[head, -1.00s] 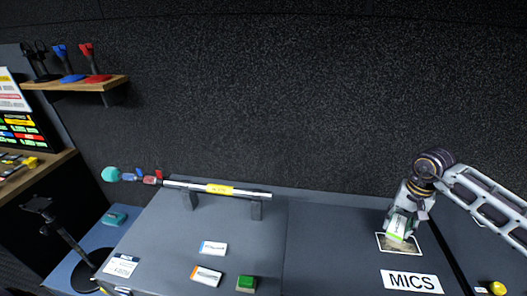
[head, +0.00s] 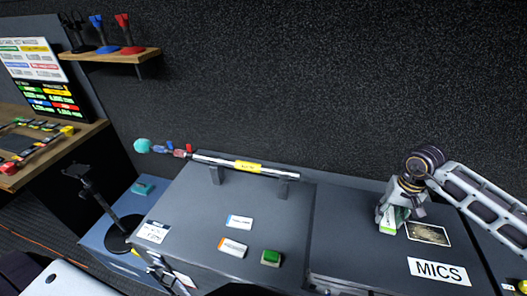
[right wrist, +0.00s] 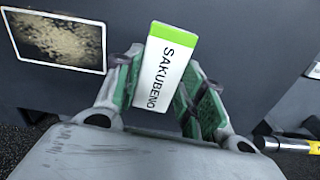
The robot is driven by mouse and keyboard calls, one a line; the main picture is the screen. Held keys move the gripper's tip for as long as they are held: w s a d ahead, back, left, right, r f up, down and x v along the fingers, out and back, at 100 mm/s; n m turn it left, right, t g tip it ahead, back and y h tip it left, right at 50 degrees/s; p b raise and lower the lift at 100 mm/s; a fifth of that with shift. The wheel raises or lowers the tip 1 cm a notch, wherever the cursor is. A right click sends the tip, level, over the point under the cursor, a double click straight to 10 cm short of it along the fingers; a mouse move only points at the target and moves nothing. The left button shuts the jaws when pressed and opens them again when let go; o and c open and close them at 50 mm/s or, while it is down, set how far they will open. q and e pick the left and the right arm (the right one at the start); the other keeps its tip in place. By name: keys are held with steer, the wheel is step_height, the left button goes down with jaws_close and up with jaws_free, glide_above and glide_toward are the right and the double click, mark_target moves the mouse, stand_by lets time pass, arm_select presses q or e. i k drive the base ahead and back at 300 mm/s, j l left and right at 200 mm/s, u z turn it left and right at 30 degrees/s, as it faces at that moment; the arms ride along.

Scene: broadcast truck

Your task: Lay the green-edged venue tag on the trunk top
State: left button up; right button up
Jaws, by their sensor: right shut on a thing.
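The green-edged venue tag (right wrist: 166,65) is a white card with a green band, lettered SAKUBENO. It also shows small in the head view (head: 388,228). My right gripper (right wrist: 160,82) is shut on it, with one green-padded finger on each side. In the head view, my right gripper (head: 391,215) is low over the dark trunk top (head: 345,240), left of a framed picture. I cannot tell whether the tag touches the surface. My left gripper is not in view.
The framed picture (head: 428,234) and a MICS label (head: 438,271) lie on the trunk top. On the neighbouring grey top are a blue-edged tag (head: 240,222), an orange-edged tag (head: 232,246), a green block (head: 271,257) and a raised bar (head: 247,167). Trunk surface left of the picture is clear.

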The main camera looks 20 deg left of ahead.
mark_target(194, 235)
steer(key=j+u, duration=0.35)
steer(key=j, duration=0.25)
steer(key=j+u, duration=0.4)
steer(key=j, duration=0.15)
